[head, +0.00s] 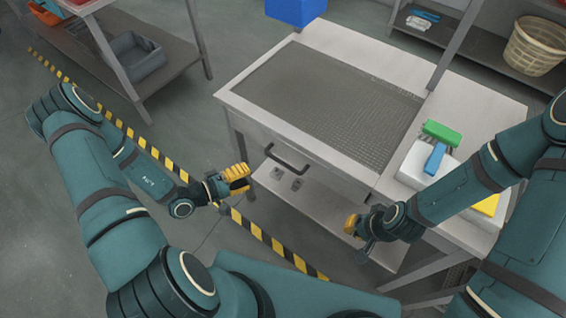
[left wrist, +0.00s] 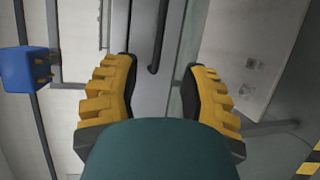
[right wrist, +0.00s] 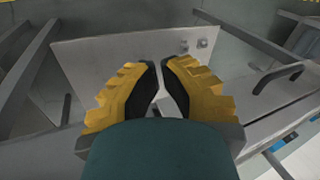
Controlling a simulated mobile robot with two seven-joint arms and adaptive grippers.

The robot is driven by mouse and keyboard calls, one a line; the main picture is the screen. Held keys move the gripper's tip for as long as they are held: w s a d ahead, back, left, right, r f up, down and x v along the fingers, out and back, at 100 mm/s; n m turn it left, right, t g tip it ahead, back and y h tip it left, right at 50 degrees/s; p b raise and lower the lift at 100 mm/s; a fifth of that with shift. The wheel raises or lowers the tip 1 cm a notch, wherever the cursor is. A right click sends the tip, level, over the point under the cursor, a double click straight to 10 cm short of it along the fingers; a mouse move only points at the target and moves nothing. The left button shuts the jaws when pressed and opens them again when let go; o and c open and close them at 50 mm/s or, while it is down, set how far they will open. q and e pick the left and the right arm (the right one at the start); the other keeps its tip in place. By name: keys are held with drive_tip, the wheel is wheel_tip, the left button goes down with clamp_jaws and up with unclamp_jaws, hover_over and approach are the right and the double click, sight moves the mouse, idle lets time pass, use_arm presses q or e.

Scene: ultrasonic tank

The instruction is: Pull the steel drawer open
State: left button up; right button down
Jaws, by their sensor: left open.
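The steel drawer (head: 262,147) is in the front of the steel table, below its mesh top, and its front looks flush with the table. Its black bar handle (head: 287,160) also shows in the left wrist view (left wrist: 158,40) and at the right of the right wrist view (right wrist: 277,76). My left gripper (head: 244,178) is open and empty, left of the handle and apart from it. In its wrist view the handle lies ahead, between the fingers. My right gripper (head: 352,224) is right of the handle, its fingertips close together with a narrow gap and nothing visible between them.
A lower shelf (head: 315,200) with two small fittings lies below the drawer. A blue box (head: 295,10) stands at the table's back. Striped floor tape (head: 255,232) runs past the table.

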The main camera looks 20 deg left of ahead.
sight(283, 162)
use_arm(q)
drive_tip(key=b+x, duration=0.1)
drive_tip(key=x, duration=1.2)
drive_tip(key=shift+d, duration=0.2)
drive_tip(key=shift+o, duration=0.3)
drive_tip(key=shift+s, duration=0.1)
clamp_jaws()
